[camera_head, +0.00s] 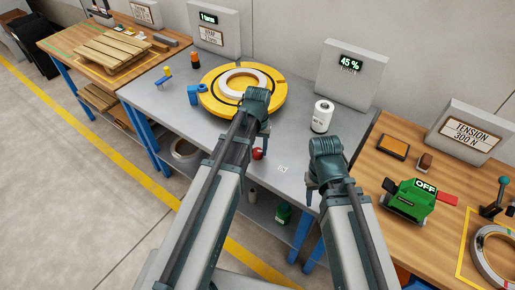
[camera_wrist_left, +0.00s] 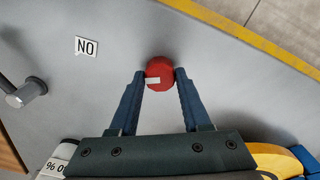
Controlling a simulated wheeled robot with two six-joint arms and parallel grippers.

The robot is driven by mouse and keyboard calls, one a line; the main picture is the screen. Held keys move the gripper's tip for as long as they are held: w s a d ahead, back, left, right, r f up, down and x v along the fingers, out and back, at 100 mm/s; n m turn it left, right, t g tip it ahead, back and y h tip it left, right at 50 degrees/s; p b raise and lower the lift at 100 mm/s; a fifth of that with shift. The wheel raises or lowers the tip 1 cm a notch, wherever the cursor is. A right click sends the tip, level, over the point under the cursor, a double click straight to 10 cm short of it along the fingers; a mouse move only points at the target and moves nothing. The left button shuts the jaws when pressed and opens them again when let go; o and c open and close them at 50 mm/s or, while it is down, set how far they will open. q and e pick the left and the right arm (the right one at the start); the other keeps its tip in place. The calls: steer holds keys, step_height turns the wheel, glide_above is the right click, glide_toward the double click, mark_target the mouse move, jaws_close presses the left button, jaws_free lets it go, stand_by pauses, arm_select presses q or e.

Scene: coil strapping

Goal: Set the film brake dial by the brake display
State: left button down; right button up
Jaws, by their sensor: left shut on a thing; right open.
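The brake display (camera_head: 350,64) on the grey panel at the back reads 45 %. A small round red knob (camera_head: 257,155), which I take for the film brake dial, is on the grey table near its front edge. In the left wrist view the red knob (camera_wrist_left: 160,72) has a white mark on its left part. My left gripper (camera_wrist_left: 161,78) is shut on it, one blue finger on each side. In the head view my left gripper (camera_head: 260,142) partly covers the knob. My right gripper (camera_head: 316,192) is open and empty, to the right over the table's front edge.
A small white label (camera_head: 282,169) lies right of the knob; it also shows in the left wrist view (camera_wrist_left: 87,47). Behind my left gripper is a yellow turntable (camera_head: 216,101) with a white ring. A white roll (camera_head: 322,117) stands behind my right gripper. A green tool (camera_head: 411,199) is on the right table.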

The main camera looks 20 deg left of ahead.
mark_target(257, 151)
arm_select(q)
steer(key=shift+n, duration=0.6)
steer(key=shift+c, duration=1.8)
jaws_free()
step_height(257, 151, up, 14)
steer(key=p, duration=1.4)
arm_select(e)
step_height(257, 151, up, 14)
arm_select(q)
steer(key=shift+f, duration=0.1)
arm_select(e)
steer(key=shift+f, duration=0.15)
